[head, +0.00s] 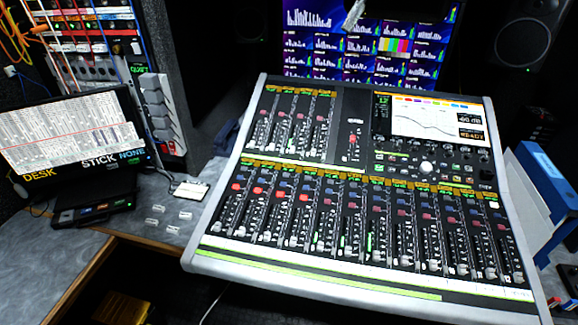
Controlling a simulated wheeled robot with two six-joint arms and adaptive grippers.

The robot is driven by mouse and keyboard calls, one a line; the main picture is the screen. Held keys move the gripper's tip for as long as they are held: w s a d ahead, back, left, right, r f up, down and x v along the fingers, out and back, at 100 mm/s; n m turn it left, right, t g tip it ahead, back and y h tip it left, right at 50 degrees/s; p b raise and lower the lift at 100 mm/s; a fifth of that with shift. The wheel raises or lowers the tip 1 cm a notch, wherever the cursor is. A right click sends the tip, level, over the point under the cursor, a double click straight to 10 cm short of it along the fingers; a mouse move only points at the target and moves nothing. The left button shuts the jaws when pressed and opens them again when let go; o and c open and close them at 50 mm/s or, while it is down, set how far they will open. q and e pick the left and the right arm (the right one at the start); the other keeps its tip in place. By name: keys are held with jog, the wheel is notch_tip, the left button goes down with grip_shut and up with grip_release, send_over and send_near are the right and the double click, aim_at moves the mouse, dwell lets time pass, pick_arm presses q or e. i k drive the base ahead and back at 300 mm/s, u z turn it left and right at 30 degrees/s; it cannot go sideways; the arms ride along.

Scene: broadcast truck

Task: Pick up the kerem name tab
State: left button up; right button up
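Several small whitish tabs lie loose on the grey desk (70,262) left of the mixing console. One tab (158,208) is at the back left and another tab (185,216) is to its right. A third tab (151,222) is at the left, and one more tab (173,229) lies nearest the front. Any lettering on them is too small to read, so I cannot tell which one is kerem. Neither of my grippers is in view.
The large mixing console (340,270) fills the middle and right. A monitor (72,140) stands on a dark base at the left. A pale flat pad (190,190) lies behind the tabs. A blue-and-white binder (540,190) stands at the right.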

aim_at(149, 222)
jog(key=u, duration=0.35)
jog(key=k, duration=0.45)
jog(key=u, duration=1.5)
jog(key=i, duration=0.75)
jog(key=z, duration=0.85)
jog(key=i, duration=0.45)
jog(key=z, duration=0.5)
